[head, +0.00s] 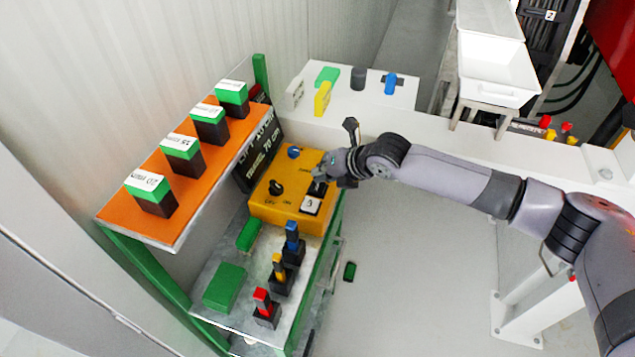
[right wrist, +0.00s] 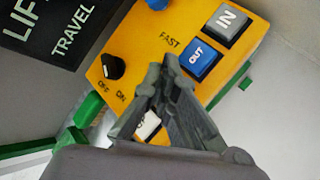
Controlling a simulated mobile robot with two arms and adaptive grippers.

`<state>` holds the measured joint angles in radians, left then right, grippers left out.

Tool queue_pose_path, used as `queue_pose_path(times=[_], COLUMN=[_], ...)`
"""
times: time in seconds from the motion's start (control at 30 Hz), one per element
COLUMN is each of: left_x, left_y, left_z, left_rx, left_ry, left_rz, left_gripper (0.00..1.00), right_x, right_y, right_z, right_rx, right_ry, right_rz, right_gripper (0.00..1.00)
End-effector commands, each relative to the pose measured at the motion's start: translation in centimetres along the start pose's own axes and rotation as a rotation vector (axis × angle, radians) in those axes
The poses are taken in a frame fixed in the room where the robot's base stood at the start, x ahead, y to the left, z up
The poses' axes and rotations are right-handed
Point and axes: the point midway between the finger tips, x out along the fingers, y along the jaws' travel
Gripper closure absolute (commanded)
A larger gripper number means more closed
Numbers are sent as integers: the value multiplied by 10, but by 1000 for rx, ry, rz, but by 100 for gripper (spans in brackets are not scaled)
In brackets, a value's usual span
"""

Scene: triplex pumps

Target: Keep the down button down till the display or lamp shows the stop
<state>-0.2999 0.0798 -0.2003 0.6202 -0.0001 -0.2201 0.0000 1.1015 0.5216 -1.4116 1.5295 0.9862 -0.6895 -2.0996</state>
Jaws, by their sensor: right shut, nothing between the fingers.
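A yellow control box (head: 285,208) stands on the green-framed shelf. My right gripper (head: 322,172) is shut and empty, pointing at the box from the right. In the right wrist view its closed fingers (right wrist: 158,78) cover part of the box face. A white button (right wrist: 148,124) shows partly behind them; its lettering is mostly hidden. A blue OUT button (right wrist: 200,57) and a grey IN button (right wrist: 227,20) are clear of the fingers. No down button is readable, and contact is hard to tell. A black display (head: 258,150) behind the box reads TRAVEL, seemingly 70 cm; its lift line is unclear.
A black OFF/ON knob (head: 276,188) sits on the box's left. An orange shelf (head: 185,195) with several green-topped blocks overhangs at left. Switches with red, yellow and blue tops (head: 280,272) stand in front of the box. Floor at right is mostly open.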

Motion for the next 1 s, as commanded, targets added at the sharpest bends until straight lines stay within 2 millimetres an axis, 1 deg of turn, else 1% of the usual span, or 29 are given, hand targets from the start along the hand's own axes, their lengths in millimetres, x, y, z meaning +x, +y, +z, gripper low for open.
queue_pose_path(times=[0.3, 0.8, 1.0], left_x=[-2, -42, -42], left_y=[0, 0, 0], left_z=[0, -4, -4], left_rx=[0, 0, 0], left_ry=[0, 0, 0], left_rz=[0, 0, 0], left_gripper=[59, 59, 59], right_x=[-2, -34, -35], right_y=[1, 25, 25], right_z=[1, 25, 25], right_rx=[0, 0, 0], right_ry=[-1, -1, -1], right_rz=[1, 1, 1], right_gripper=[100, 100, 100])
